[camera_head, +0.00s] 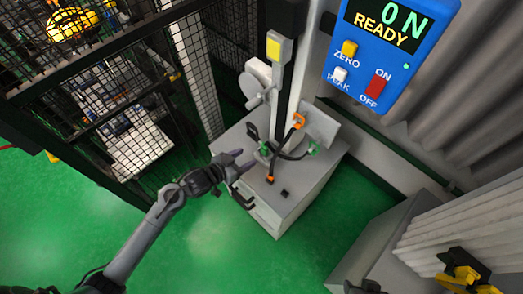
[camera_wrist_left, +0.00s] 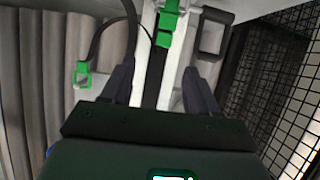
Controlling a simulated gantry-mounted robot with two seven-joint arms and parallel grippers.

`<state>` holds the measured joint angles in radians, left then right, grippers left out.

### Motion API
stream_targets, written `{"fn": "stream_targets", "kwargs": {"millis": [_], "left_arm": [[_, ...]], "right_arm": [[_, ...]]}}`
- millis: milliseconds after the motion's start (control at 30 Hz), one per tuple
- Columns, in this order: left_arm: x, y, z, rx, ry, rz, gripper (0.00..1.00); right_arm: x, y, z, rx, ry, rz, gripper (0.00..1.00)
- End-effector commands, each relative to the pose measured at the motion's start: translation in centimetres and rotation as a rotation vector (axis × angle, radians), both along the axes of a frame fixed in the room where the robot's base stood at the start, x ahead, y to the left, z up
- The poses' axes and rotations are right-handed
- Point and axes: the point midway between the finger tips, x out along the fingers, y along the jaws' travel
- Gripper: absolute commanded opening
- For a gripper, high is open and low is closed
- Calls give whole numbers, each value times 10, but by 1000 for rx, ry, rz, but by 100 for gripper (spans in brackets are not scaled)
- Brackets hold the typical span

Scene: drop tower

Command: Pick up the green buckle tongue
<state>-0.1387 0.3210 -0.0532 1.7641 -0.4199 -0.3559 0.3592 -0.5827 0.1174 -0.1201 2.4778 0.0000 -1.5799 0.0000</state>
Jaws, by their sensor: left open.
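A green frame-shaped piece, which looks like the green buckle tongue (camera_head: 313,148), is on the end of a black strap at the right of the bench's fixture. It shows at the upper left in the left wrist view (camera_wrist_left: 82,74), its strap curving above it. A second green piece, apparently the buckle (camera_head: 265,148), is at the fixture's middle and lies between my fingers' lines in the wrist view (camera_wrist_left: 167,22). My left gripper (camera_head: 244,159) is open and empty, left of both green pieces. The tongue is outside its jaws. My right gripper is not clearly visible.
An orange frame piece (camera_head: 298,121) and a lower orange piece (camera_head: 270,179) are close to the green ones. The tower's upright column (camera_head: 292,70) rises behind. A black mesh cage (camera_head: 120,90) stands left. Green floor (camera_head: 200,240) is open in front.

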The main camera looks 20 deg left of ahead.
Motion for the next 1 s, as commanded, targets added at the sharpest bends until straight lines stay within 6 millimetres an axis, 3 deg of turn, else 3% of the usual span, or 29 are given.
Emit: {"fn": "stream_targets", "kwargs": {"millis": [33, 200, 600, 1000], "left_arm": [[7, 2, -9, 6, -17, -1, 60], [21, 3, -6, 11, -48, 0, 60], [64, -13, -21, 11, -54, 0, 60], [89, -26, -34, 10, -54, 0, 60]], "right_arm": [[0, 0, -17, 1, 0, -1, 43], [-1, 1, -29, 4, 1, -2, 43], [0, 0, -37, 0, -3, 0, 43], [1, -2, -44, -7, -5, 5, 43]]}}
